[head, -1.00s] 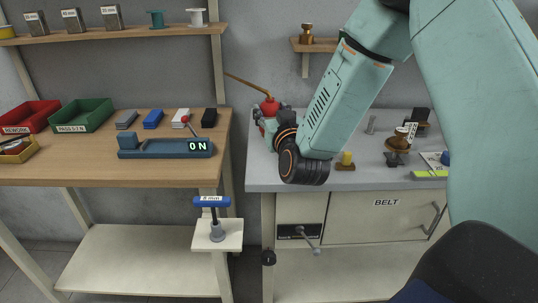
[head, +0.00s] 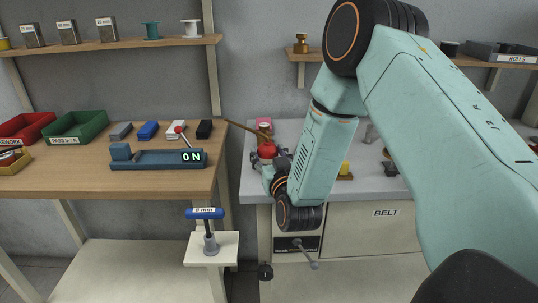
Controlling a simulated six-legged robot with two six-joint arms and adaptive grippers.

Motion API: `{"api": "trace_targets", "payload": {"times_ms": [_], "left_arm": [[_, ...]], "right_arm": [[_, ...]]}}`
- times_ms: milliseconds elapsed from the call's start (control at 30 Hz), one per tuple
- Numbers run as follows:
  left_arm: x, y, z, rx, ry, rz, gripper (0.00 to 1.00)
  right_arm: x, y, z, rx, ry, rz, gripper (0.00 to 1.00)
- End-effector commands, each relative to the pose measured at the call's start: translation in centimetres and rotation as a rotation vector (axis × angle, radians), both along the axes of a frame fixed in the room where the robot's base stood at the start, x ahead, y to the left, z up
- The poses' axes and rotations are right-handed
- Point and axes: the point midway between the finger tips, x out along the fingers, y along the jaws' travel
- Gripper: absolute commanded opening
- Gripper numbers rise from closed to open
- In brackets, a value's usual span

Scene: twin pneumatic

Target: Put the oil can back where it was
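The oil can (head: 267,150) is red with a long brass spout pointing up and to the left. It is at the left end of the grey worktop, near its front left corner. My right gripper (head: 267,161) is shut on the can's body, with dark fingers showing on both sides of it. The can looks upright. Its base is hidden by the gripper and wrist, so I cannot tell whether it touches the worktop. My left gripper is out of view.
A small pinkish-red item (head: 263,124) stands behind the can. A wooden bench (head: 90,185) to the left, across a narrow gap, carries a blue device (head: 157,159) reading ON. My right arm hides much of the grey worktop (head: 290,132). A brass weight (head: 301,43) stands on the right shelf.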

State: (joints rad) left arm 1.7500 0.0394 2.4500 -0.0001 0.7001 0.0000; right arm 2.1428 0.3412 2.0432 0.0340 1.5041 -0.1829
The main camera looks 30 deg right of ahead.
Motion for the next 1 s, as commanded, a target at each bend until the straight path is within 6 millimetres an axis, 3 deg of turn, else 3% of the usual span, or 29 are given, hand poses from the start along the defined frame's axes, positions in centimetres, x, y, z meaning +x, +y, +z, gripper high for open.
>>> {"api": "trace_targets", "payload": {"times_ms": [167, 567, 1000], "left_arm": [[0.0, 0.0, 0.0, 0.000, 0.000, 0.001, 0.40], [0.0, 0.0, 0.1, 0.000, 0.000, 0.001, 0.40], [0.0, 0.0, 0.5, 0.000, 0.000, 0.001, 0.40]], "right_arm": [[0.0, 0.0, 0.0, 0.000, -0.001, 0.001, 0.74], [-0.8, 0.3, 0.0, -0.001, 0.001, 0.001, 0.74], [-8.7, 3.0, 0.0, -0.001, 0.004, 0.002, 0.74]]}}
